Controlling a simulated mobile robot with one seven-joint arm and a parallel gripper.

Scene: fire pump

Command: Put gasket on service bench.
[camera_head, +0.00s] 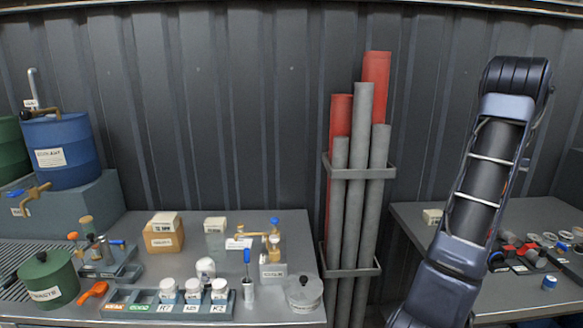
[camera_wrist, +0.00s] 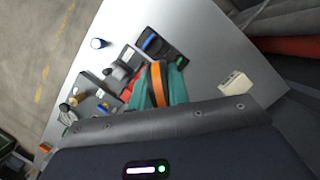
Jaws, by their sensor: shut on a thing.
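My gripper (camera_wrist: 158,88) shows in the wrist view as teal fingers closed on a narrow orange thing, seen edge-on. I take this orange thing for the gasket (camera_wrist: 157,72); its full shape is hidden. The gripper is over a grey bench (camera_wrist: 205,60), and I cannot tell the height of the gasket above it. In the head view my arm reaches over the right bench (camera_head: 408,212), and the gripper and gasket do not show. No label tells which bench is the service bench; the left one (camera_head: 295,225) is also grey.
The right bench holds several ring-shaped parts (camera_head: 548,237), dark and red fittings (camera_head: 527,253), a blue-topped item (camera_head: 549,283) and a white labelled block (camera_wrist: 234,83). Red and grey pipes (camera_head: 360,150) stand in a rack between the benches. The left bench is crowded with jars (camera_head: 192,290) and boxes.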

